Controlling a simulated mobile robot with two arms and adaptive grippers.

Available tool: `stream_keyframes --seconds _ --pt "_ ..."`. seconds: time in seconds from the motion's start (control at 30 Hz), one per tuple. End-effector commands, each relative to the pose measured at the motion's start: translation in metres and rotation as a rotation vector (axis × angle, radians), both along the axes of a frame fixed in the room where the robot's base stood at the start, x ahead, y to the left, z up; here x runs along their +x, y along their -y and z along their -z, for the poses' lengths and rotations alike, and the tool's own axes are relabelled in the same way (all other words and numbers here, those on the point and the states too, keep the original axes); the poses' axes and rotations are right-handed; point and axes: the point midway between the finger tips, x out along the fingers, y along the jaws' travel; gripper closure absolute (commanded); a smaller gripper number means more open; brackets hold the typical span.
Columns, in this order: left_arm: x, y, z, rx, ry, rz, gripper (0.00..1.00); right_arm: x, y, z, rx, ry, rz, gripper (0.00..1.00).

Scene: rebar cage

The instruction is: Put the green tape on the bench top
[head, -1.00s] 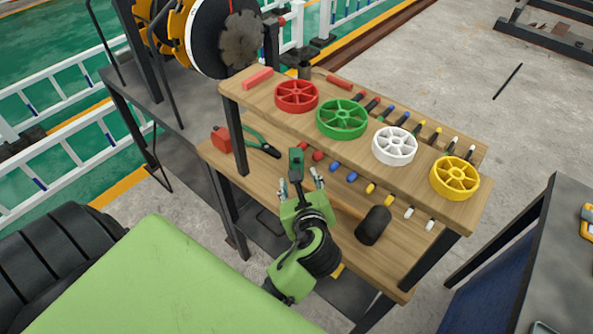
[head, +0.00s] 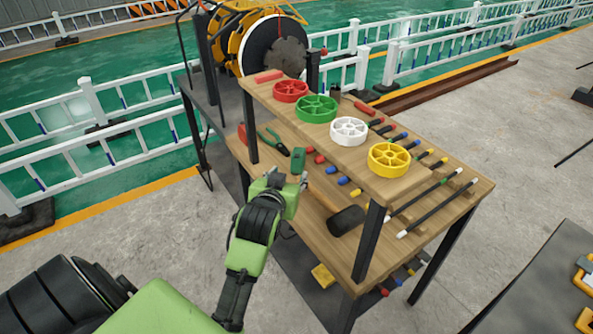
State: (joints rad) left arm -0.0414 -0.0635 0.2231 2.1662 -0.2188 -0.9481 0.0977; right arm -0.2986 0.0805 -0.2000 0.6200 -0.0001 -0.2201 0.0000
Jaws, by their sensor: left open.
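The green tape (head: 316,108) is a spoked green roll lying flat on the raised wooden shelf (head: 345,160) between a red roll (head: 290,91) and a white roll (head: 349,130). The wooden bench top (head: 320,236) is the lower board under that shelf. My left gripper (head: 289,179) is open and empty at the bench's near edge, lower than the green roll and apart from it. My right gripper is out of view.
A yellow roll (head: 388,159) lies at the shelf's right end. On the bench are green-handled pliers (head: 272,141), a small green block (head: 298,160), a black-headed mallet (head: 346,221) and several coloured markers. Dark posts hold up the shelf. A dark table stands at lower right.

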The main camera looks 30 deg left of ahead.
Motion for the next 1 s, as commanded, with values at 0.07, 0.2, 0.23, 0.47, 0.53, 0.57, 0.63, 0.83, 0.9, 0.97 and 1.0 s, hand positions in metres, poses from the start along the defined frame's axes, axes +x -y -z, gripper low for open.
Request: stream_keyframes --seconds 0.07,0.2,0.23,0.47,0.53,0.57,0.63,0.83,0.9,0.97,1.0 --pt "0.003 -0.002 -0.001 -0.034 0.021 -0.013 0.54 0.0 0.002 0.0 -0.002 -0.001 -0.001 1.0" --pt "0.016 -0.008 0.004 -0.044 0.025 -0.016 0.54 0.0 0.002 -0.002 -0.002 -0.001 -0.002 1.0" --pt "0.02 -0.01 0.005 -0.044 0.025 -0.016 0.54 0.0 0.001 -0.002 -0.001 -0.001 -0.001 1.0" --pt "0.053 -0.024 0.02 -0.041 0.024 -0.016 0.54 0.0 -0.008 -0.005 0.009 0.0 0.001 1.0" --pt "0.061 -0.027 0.024 -0.041 0.023 -0.016 0.54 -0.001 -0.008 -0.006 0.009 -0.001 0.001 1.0" --pt "0.064 -0.028 0.025 -0.041 0.022 -0.016 0.54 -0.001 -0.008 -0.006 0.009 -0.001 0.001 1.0" --pt "0.069 -0.03 0.028 -0.04 0.023 -0.015 0.54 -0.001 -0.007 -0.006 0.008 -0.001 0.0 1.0" --pt "0.077 -0.033 0.031 -0.04 0.023 -0.015 0.54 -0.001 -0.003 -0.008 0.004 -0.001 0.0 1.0" --pt "0.081 -0.035 0.032 -0.04 0.023 -0.015 0.54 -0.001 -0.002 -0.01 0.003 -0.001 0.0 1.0" --pt "0.086 -0.038 0.034 -0.04 0.021 -0.015 0.54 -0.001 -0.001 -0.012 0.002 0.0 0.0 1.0" --pt "0.091 -0.04 0.035 -0.039 0.023 -0.015 0.54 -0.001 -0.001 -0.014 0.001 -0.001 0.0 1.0"
